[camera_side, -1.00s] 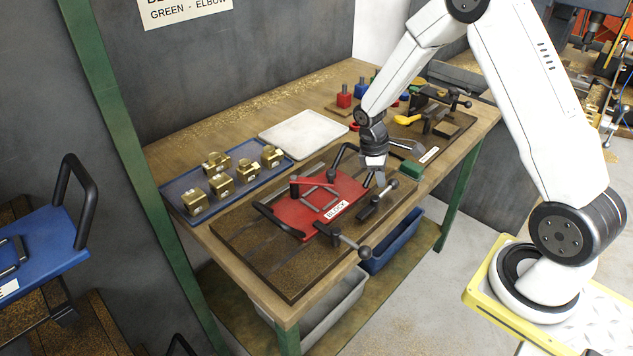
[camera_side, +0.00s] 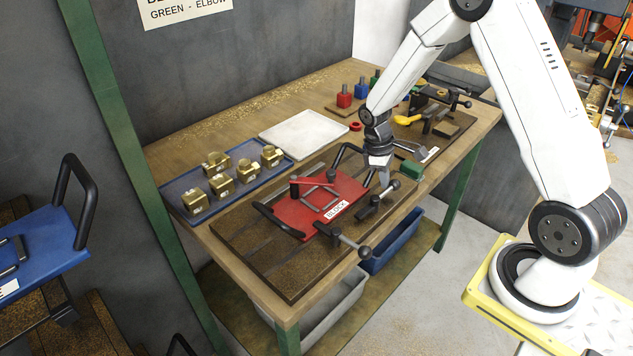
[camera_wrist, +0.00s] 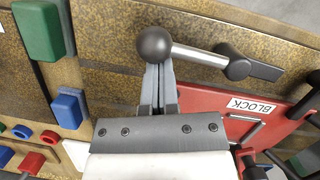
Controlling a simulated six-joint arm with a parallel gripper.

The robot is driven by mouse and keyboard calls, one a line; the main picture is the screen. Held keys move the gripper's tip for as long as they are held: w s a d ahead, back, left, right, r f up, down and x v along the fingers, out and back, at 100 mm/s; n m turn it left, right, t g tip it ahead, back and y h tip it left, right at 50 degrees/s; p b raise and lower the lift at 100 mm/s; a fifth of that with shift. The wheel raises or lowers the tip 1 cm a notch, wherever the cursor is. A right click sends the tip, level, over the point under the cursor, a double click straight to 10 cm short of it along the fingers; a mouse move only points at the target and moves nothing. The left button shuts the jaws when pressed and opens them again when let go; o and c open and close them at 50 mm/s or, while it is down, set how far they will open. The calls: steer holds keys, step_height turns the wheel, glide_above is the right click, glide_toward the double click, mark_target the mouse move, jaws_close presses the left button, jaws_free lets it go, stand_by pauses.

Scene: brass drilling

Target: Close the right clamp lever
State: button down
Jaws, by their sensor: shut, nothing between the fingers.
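The right clamp (camera_side: 370,208) stands at the right edge of the red plate labelled BLOCK (camera_side: 332,197). Its grey lever with a black ball end (camera_side: 394,185) points away from the plate, toward the back right. In the wrist view the black ball (camera_wrist: 153,44) and the lever bar (camera_wrist: 198,56) lie just beyond my fingertips, and the clamp pivot (camera_wrist: 237,62) is to the right. My gripper (camera_side: 385,184) is shut and empty, pointing down beside the ball on its left. It also shows in the wrist view (camera_wrist: 158,75). I cannot tell whether the fingers touch the ball.
A second clamp lever (camera_side: 350,243) with a black ball is at the plate's front. Black handles (camera_side: 278,220) rise from the plate. A green block (camera_side: 412,168) is right of my gripper. A blue tray (camera_side: 240,195) holds several brass parts. An empty white tray (camera_side: 304,133) lies behind.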

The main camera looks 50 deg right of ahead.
mark_target(396, 184)
steer(key=shift+s+d+m, duration=0.2)
steer(key=shift+s+m, duration=0.75)
steer(key=shift+m, duration=0.05)
steer(key=s+m+y, duration=0.1)
steer(key=m, duration=0.1)
steer(key=shift+m, duration=0.4)
steer(key=s+m, duration=0.1)
steer(key=m, duration=0.1)
steer(key=s+m+y, duration=0.1)
steer(key=shift+a+m, duration=0.35)
steer(key=shift+m, duration=0.05)
steer(key=shift+s+a+m+t+y, duration=0.25)
steer(key=shift+s+a+m, duration=0.35)
steer(key=shift+m, duration=0.75)
steer(key=shift+s+a+m+t+y, duration=0.2)
steer(key=shift+s+a+m, duration=0.35)
steer(key=shift+m, duration=0.75)
steer(key=shift+s+a+m+t+y, duration=0.25)
steer(key=shift+s+a+m, duration=0.35)
steer(key=shift+m, duration=0.75)
steer(key=shift+w+r, duration=0.1)
steer(key=v, duration=0.9)
steer(key=shift+r, duration=0.4)
